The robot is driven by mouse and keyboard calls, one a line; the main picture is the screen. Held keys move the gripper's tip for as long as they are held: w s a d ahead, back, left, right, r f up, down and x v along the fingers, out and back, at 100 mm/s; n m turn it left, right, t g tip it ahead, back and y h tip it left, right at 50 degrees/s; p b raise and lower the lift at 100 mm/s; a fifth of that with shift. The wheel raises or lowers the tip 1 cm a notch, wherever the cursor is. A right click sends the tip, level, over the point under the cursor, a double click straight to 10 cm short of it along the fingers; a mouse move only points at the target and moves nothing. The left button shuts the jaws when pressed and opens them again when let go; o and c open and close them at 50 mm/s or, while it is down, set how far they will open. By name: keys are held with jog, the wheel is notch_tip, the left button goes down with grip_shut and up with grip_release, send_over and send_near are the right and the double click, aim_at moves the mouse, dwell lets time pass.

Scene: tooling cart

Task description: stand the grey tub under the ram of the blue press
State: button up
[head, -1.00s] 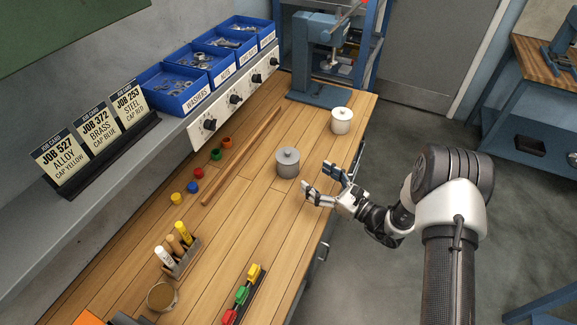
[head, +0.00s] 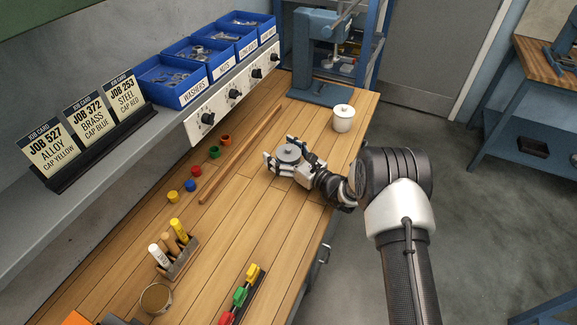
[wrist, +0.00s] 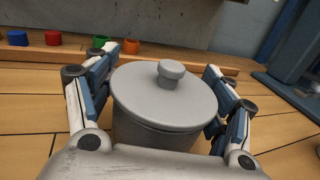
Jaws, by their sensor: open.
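The grey tub (wrist: 163,98) with its knobbed lid stands upright on the bench, between the two open fingers of my gripper (wrist: 160,100) in the wrist view. The fingers reach along its left and right sides; I cannot tell whether they touch it. In the head view the tub (head: 288,154) shows its lid, and my gripper (head: 287,158) hides much of its body. The blue press (head: 318,60) stands at the far end of the bench, with a clear base plate (head: 320,94). Its ram is hard to make out.
A wooden strip (head: 238,158) and several coloured caps (head: 190,185) lie to the left. Blue bins (head: 172,82) sit on the shelf. Bench between the grey tub and press is mostly clear.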

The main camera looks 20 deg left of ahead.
jog(key=shift+w+a+r, duration=0.1)
jog(key=shift+a, duration=0.15)
jog(key=shift+c, duration=0.4)
grip_shut()
dwell(0.5)
